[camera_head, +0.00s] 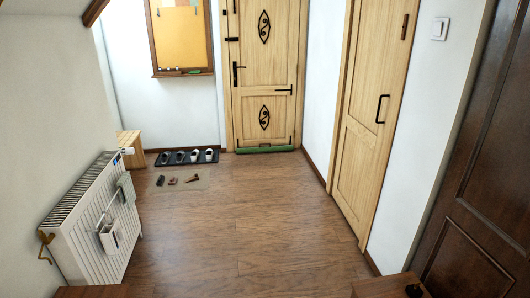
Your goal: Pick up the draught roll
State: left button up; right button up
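The draught roll appears to be the long thin green roll (264,149) on the floor at the far end. It lies along the foot of the light wooden door (265,75) with black iron fittings, and the door is shut. Neither of my grippers shows in the head view.
A white radiator (95,225) stands along the left wall. A wooden top (385,287) is at bottom right. The middle floor (240,230) is clear.

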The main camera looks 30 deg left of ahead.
aim_at(285, 148)
jog(key=i+j+u, duration=0.3)
jog(key=i, duration=0.3)
jog(key=i+j+u, duration=0.35)
jog(key=i, duration=0.25)
jog(key=i+u, duration=0.3)
jog(key=i, duration=4.7)
